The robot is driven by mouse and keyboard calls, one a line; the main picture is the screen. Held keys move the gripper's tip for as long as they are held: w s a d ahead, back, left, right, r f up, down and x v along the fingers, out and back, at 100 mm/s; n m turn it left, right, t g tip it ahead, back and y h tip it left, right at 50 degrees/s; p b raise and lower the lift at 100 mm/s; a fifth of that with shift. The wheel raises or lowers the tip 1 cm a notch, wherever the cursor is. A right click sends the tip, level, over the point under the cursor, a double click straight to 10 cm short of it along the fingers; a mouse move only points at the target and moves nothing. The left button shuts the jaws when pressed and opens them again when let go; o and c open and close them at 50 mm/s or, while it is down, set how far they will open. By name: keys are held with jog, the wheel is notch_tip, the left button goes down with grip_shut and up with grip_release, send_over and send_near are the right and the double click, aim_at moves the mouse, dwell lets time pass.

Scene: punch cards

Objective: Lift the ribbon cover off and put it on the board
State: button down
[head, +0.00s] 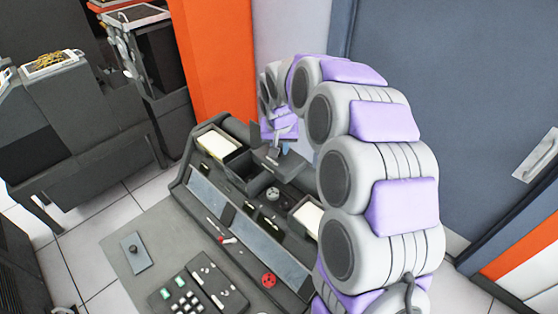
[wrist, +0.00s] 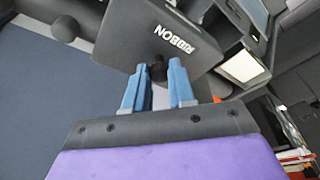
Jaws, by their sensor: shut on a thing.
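The ribbon cover (wrist: 150,38) is a dark grey plate with white lettering and a round black knob, seen in the wrist view. My gripper (wrist: 158,75) has its blue fingers shut on that knob. In the head view the cover (head: 291,166) hangs tilted below my gripper (head: 274,151), above the back of the machine. A recess with a round spool (head: 272,193) shows just below it. The board (head: 185,235) is a flat grey surface at the front left of the machine. A small blue-grey plate with a knob (head: 137,252) lies on it.
A card tray (head: 218,147) stands left of the cover and another (head: 307,216) to the right. A keyboard (head: 200,285) and a red knob (head: 268,281) are at the front. An orange panel (head: 215,60) rises behind. The board is bare around the small plate.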

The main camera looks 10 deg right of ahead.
notch_tip(320, 180, up, 8)
jog(key=shift+r+p, duration=0.15)
jog(key=shift+p, duration=0.25)
jog(key=shift+r+p, duration=1)
jog(key=shift+r, duration=1.15)
